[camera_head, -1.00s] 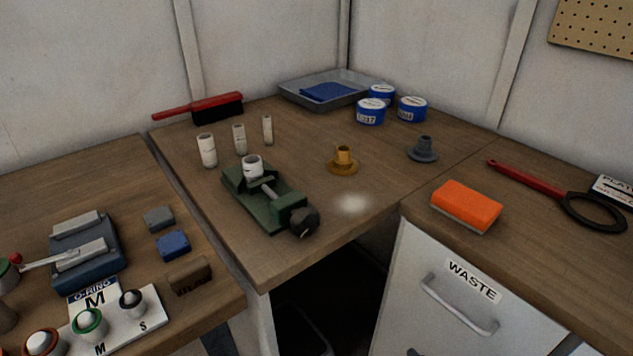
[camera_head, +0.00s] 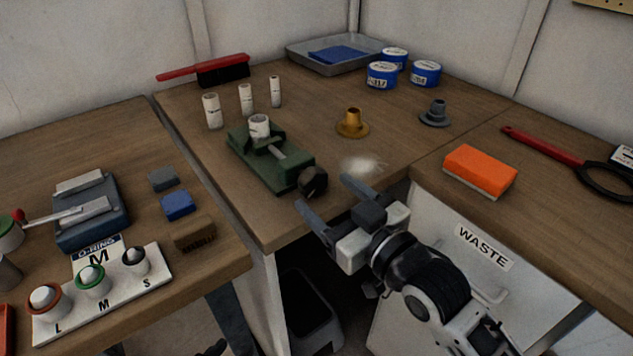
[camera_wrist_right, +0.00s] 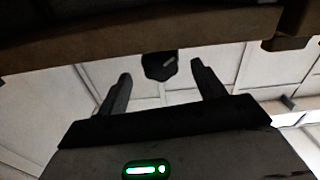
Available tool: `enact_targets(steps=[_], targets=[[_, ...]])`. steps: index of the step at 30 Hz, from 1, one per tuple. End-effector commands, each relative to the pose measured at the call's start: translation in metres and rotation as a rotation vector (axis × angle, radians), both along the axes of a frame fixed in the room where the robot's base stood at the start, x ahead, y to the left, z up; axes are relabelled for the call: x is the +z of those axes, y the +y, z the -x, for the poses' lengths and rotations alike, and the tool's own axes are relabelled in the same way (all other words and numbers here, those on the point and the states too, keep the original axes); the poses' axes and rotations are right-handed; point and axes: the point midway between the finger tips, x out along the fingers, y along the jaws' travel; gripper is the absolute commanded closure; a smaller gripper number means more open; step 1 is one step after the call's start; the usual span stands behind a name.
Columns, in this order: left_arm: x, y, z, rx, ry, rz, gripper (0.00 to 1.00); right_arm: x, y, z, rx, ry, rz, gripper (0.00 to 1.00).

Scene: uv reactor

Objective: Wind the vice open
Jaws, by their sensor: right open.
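The green vice (camera_head: 262,163) stands on the middle bench with a white cylindrical piece (camera_head: 259,126) upright at its jaws. Its black knob (camera_head: 312,180) faces the bench's front edge. My right gripper (camera_head: 326,194) is open and empty, its two fingers pointing at the knob from just in front. In the right wrist view the knob (camera_wrist_right: 159,66) shows beyond and between the open fingers (camera_wrist_right: 160,72). Any contact cannot be made out. The exact jaw gap is partly hidden by the white piece. My left gripper is not in view.
Several white cylinders (camera_head: 246,99) stand behind the vice. A brass flanged part (camera_head: 352,124) and a grey one (camera_head: 434,114) stand to its right. An orange sponge (camera_head: 480,168) lies on the right bench.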

Motion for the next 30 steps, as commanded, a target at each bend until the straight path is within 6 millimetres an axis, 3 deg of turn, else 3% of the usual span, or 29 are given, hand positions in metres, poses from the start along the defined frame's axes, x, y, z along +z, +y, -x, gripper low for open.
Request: enact_targets(steps=[7,18,19,24,30], targets=[[-0.001,0.000,-0.001,0.000,0.002,-0.003,0.64,0.000,0.019,-0.026,-0.001,0.000,-0.001,0.31],[-0.001,0.000,0.001,-0.001,0.003,-0.003,0.64,-0.001,0.023,-0.031,0.000,0.001,0.001,0.31],[-0.001,0.000,0.001,-0.001,0.003,-0.003,0.64,0.000,0.023,-0.031,0.000,0.001,0.000,0.34],[0.000,0.000,0.002,-0.001,0.004,-0.003,0.64,-0.001,0.023,-0.031,0.000,0.001,0.000,0.76],[0.001,0.000,0.002,-0.002,0.004,-0.004,0.64,0.000,0.023,-0.031,0.000,-0.003,0.006,0.76]])
